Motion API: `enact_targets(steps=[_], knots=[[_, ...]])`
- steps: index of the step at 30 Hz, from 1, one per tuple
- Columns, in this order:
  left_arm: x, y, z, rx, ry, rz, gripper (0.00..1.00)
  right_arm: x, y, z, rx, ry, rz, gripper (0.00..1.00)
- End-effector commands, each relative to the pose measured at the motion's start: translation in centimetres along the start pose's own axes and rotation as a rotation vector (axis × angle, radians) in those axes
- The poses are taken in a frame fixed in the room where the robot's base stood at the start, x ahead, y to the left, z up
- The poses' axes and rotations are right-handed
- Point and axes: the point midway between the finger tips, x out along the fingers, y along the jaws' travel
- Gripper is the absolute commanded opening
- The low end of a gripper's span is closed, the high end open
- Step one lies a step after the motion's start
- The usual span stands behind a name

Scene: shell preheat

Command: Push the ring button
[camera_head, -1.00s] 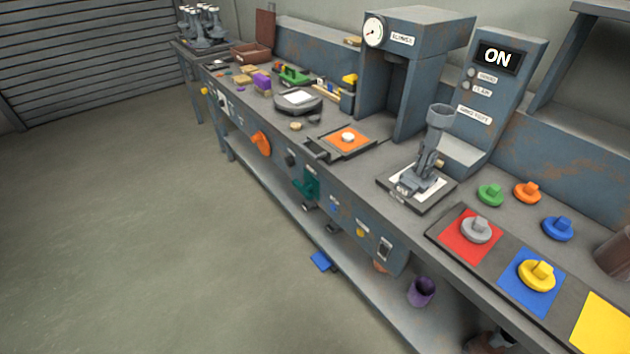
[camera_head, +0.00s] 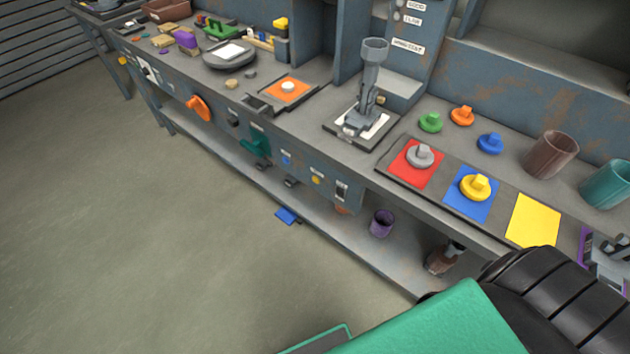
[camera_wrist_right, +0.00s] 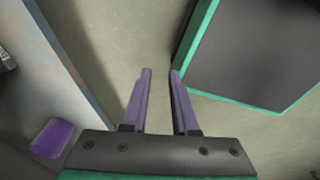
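The bench's front panel carries a small blue button (camera_head: 286,160) and a small yellow button (camera_head: 316,180), with a rocker switch (camera_head: 341,190) to their right. Their labels are too small to read, so I cannot tell which is the ring button. My right gripper (camera_wrist_right: 160,72) shows in the right wrist view, its two purple fingers apart with nothing between them, over the floor. It touches no button. My left gripper is not in view.
An orange handle (camera_head: 199,108) and a green handle (camera_head: 256,143) stick out of the panel. On the bench top are a press-like tool (camera_head: 368,95), a red mat (camera_head: 408,177), a blue mat (camera_head: 463,207), a yellow mat (camera_head: 533,220) and a brown cup (camera_head: 551,155).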

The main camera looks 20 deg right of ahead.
Motion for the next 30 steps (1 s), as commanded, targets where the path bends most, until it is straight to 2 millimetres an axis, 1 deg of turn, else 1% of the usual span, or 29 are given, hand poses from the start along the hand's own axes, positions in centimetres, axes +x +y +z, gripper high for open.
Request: enact_targets(steps=[1, 2, 30], knots=[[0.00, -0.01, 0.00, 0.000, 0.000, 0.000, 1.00, 0.00, -0.03, -0.01, 0.000, 0.000, 0.000, 0.04], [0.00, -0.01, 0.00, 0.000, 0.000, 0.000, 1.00, 0.00, -0.03, -0.01, 0.000, 0.000, 0.000, 0.00], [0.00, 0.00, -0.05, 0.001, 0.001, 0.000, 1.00, 0.00, 0.00, 0.04, 0.000, -0.001, 0.000, 0.00]])
